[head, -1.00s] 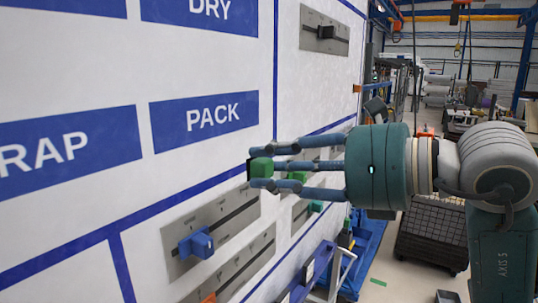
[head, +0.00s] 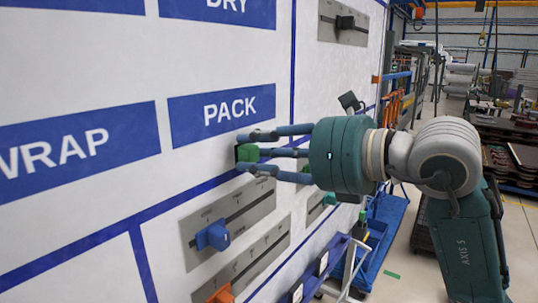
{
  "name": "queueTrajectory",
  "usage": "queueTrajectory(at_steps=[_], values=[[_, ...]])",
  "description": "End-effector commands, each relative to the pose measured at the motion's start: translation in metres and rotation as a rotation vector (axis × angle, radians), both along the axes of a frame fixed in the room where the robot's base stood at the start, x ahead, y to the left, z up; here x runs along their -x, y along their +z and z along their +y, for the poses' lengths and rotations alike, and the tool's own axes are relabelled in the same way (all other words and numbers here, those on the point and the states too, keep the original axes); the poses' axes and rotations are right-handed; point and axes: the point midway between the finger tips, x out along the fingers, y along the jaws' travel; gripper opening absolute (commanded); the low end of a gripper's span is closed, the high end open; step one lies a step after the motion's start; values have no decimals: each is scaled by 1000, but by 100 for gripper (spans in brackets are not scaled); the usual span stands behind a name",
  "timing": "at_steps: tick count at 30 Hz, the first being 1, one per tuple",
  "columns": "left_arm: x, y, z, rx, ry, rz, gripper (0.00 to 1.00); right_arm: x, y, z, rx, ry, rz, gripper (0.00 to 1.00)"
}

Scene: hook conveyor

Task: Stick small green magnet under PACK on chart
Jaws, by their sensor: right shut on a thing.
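The chart (head: 60,60) is a white wall board with blue lines and blue labels. The PACK label (head: 222,113) is right of the WRAP label and below the DRY label. My right gripper (head: 262,153) is shut on the small green magnet (head: 247,153). The magnet is just below the right part of the PACK label, at or very close to the board. Whether it touches the surface cannot be told. The fingers partly cover it. My left gripper is not in view.
Below the chart's blue line are grey slider plates, one with a blue knob (head: 213,236) and one with an orange knob (head: 222,294). A plate with a black knob (head: 345,22) is at the upper right. A blue cart (head: 385,240) stands behind my right arm.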

Motion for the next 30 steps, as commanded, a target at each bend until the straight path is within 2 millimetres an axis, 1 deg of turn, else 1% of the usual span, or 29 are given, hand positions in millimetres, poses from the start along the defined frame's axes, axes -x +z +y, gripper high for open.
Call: queueTrajectory(at_steps=[6,30], values=[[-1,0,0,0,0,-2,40,-4,0,6,1,0,-1,8],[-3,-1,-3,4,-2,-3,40,-6,0,9,0,0,-1,8]])
